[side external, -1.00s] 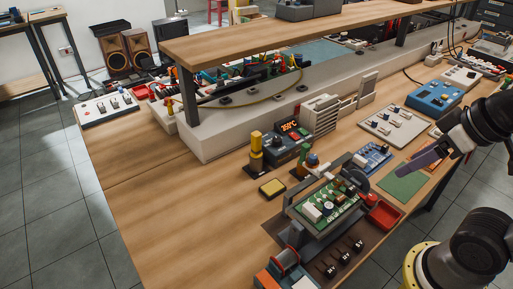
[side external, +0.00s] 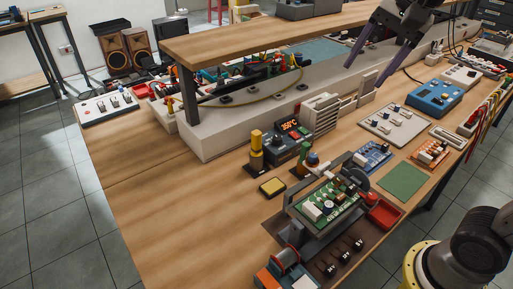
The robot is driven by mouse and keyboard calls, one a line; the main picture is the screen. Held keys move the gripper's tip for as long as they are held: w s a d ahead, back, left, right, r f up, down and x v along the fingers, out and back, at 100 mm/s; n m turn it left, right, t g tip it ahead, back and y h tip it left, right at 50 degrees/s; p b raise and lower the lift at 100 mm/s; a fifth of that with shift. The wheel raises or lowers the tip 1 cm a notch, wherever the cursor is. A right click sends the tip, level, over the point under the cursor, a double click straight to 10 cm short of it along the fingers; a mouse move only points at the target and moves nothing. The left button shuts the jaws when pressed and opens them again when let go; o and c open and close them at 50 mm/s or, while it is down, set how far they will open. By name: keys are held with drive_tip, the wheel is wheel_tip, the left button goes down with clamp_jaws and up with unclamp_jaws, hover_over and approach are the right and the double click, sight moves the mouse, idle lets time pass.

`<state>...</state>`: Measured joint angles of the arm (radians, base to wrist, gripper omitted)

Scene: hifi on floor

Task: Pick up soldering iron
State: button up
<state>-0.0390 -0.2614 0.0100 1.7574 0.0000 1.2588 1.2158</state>
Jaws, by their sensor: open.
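A dark soldering station (side external: 287,143) with a lit red display stands at the middle of the bench. A yellow and black upright piece (side external: 256,152) stands just left of it. It may be the soldering iron in its holder, but I cannot tell for sure. A yellow sponge-like pad (side external: 272,187) lies in front of it. My gripper (side external: 364,76) is at the upper right, its two long purple-grey fingers spread apart and pointing down to the left. It is empty and appears above the bench's back ledge, up and right of the station.
A green circuit board (side external: 329,204) sits in a holder at the front, with a red tray (side external: 384,214) beside it. A raised wooden shelf (side external: 300,38) spans the back. A white switch panel (side external: 393,125) lies at right. The bench's left front is clear.

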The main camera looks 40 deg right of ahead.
drive_tip(key=w+a+m+g, duration=0.15)
drive_tip(key=w+m, duration=0.25)
drive_tip(key=w, duration=0.7)
drive_tip(key=g, duration=0.3)
hover_over(256, 141)
drive_tip(key=d, duration=0.1)
drive_tip(key=shift+m, duration=0.3)
drive_tip(key=f, duration=2.3)
drive_tip(key=shift+w+d+f, duration=0.15)
drive_tip(key=shift+w+f, duration=0.15)
drive_tip(key=shift+w, duration=0.05)
drive_tip(key=shift+w+f, duration=0.2)
drive_tip(key=shift+f, duration=3.05)
drive_tip(key=shift+c, duration=0.3)
clamp_jaws()
